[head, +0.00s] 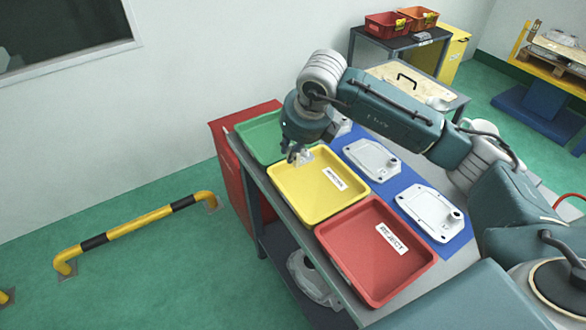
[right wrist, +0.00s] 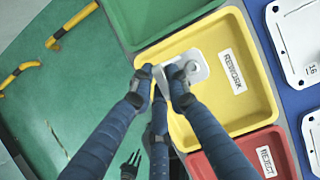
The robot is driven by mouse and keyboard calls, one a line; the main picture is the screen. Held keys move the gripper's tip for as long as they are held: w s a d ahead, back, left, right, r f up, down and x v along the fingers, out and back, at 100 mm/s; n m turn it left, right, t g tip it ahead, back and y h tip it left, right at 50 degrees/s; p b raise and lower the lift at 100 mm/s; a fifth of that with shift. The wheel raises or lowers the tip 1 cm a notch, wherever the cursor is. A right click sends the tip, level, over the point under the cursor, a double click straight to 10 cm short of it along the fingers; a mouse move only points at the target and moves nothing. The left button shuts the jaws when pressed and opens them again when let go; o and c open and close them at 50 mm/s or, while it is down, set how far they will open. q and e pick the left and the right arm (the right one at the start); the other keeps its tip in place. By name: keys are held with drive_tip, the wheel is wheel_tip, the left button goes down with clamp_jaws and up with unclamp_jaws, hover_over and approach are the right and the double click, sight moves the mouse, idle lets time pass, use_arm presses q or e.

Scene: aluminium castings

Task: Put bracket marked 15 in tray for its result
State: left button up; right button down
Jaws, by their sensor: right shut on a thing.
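My right gripper (head: 297,154) reaches over the far left part of the yellow tray labelled REWORK (head: 322,208). Its fingers are shut on a pale grey bracket (right wrist: 190,68). In the right wrist view the bracket is between the fingertips, over the yellow tray's left part, and its number cannot be read. I cannot tell whether it touches the tray. The green tray (head: 258,142) is beyond the yellow one, its label not visible. The red tray labelled REJECT (head: 362,262) is nearer. My left gripper is not in view.
Two brackets (head: 371,160) (head: 428,212) lie on the blue mat (head: 365,184) right of the trays; another is partly hidden behind my arm. One plate (right wrist: 302,42) shows 16. A yellow and black floor rail (head: 135,228) stands left of the bench.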

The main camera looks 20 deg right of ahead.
sight(297, 161)
wheel_tip(297, 161, down, 7)
drive_tip(key=shift+r+p, duration=0.1)
drive_tip(key=shift+p, duration=0.55)
drive_tip(key=shift+f, duration=0.55)
drive_tip(key=c, duration=1.7)
unclamp_jaws()
drive_tip(key=b+v, duration=0.3)
drive_tip(key=v, duration=0.8)
drive_tip(key=shift+s+r, duration=0.25)
drive_tip(key=shift+r, duration=0.25)
